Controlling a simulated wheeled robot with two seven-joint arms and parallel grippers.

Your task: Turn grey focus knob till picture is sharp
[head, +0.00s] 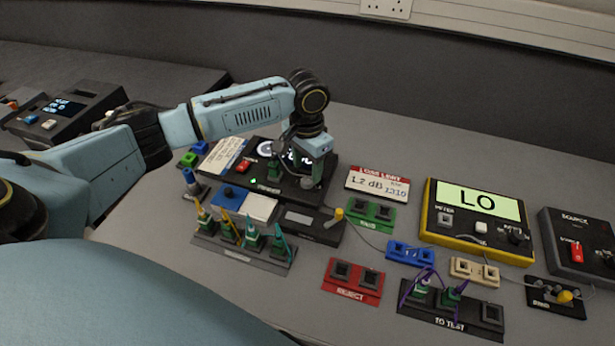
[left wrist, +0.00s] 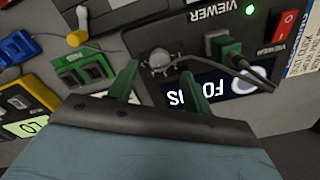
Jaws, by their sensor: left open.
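The black viewer (head: 290,189) stands at the back middle of the bench. In the left wrist view its label, green light and red switch show on the viewer's top face (left wrist: 185,18). Its screen (left wrist: 236,84) shows a pale ring and lettering, partly hidden by a finger and a cable; I cannot tell how sharp the picture is. The grey focus knob (left wrist: 158,60) sits beside the screen. My left gripper (left wrist: 158,72) is open, its green fingers on either side of the knob, with no clear contact. In the head view the left gripper (head: 311,174) is over the viewer's right end. My right gripper is not in view.
A green plug (left wrist: 225,50) with a dark cable stands on the viewer close to one finger. A rack of several coloured-tailed connectors (head: 240,248) is in front. The yellow meter (head: 478,243) reads LO at right. A red reject block (head: 352,293) lies nearer.

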